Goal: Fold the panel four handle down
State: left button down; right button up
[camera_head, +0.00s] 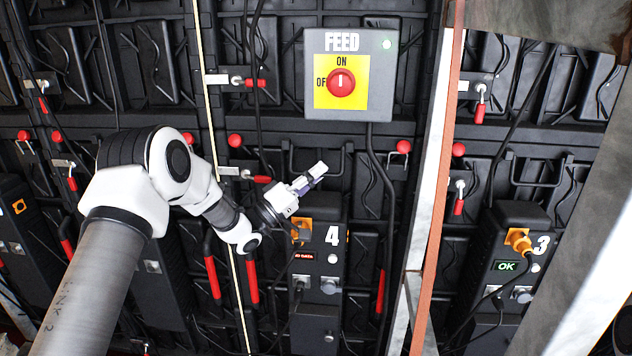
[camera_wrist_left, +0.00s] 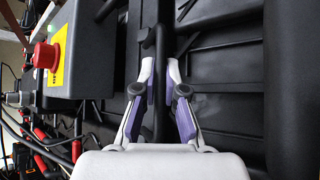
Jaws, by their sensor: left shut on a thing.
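The panel four box (camera_head: 332,258) is a black unit marked with a white 4 in the head view, with a red "NO DATA" label. A black bar handle (camera_head: 347,160) stands out above it on the black wall. My left gripper (camera_head: 317,174) reaches in from the left over the top of this box, at the handle. In the left wrist view the dark handle bar (camera_wrist_left: 160,42) runs between the two fingertips of my left gripper (camera_wrist_left: 160,75), which are shut on it. The gripper hides part of the handle in the head view. My right gripper is not in view.
A grey FEED box (camera_head: 383,72) with a red knob and green light is above the handle; it shows at the left in the wrist view (camera_wrist_left: 88,45). A black cable (camera_head: 380,160) hangs right of the handle. Panel three (camera_head: 513,240) shows "OK" beyond an orange-edged post (camera_head: 441,170).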

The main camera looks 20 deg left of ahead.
pick_arm(q)
jog(key=shift+d, duration=0.1)
jog(key=c, duration=1.2)
grip_release()
jog(key=v, duration=1.2)
jog(key=shift+f, duration=0.1)
